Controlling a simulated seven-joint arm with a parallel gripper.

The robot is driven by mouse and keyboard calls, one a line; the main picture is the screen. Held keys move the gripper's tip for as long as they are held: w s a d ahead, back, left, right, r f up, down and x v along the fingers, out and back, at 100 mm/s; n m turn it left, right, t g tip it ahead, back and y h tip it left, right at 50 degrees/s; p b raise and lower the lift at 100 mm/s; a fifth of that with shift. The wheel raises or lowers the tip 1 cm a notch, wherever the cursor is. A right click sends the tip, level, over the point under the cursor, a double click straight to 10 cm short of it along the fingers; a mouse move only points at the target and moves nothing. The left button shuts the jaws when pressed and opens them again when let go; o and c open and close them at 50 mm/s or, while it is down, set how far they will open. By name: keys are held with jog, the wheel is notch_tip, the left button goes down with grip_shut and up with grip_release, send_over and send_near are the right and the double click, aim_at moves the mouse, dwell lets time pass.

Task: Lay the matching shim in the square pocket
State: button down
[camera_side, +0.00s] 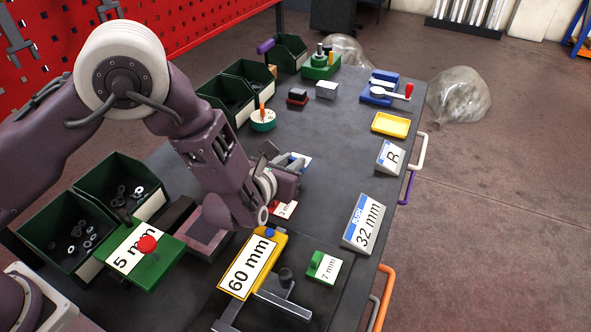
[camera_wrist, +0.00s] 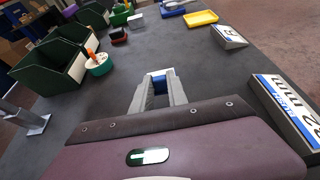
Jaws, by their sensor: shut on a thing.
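My gripper (camera_wrist: 158,98) is shut on a small blue and white piece (camera_wrist: 160,77), which shows between the fingertips in the wrist view. In the side view the blue and white piece (camera_side: 300,159) shows beside my gripper (camera_side: 290,168), over the middle of the dark table. Labelled pieces lie around it: a red one marked 3 mm (camera_side: 285,209) just below my gripper, a yellow one marked 60 mm (camera_side: 252,265), and green ones marked 5 mm (camera_side: 152,265) and 7 mm (camera_side: 325,267). I cannot make out a square pocket for certain; my arm hides part of the table.
Green bins (camera_side: 122,180) line the left edge, some holding washers. A 32 mm sign (camera_side: 364,222), an R sign (camera_side: 390,157) and a yellow tray (camera_side: 391,124) stand along the right edge. A round green piece with an orange peg (camera_side: 262,121) stands behind my gripper. The table's middle right is clear.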

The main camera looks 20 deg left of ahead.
jog(key=shift+f, duration=2)
jog(key=c, duration=1.3)
grip_release()
jog(key=shift+f, duration=0.15)
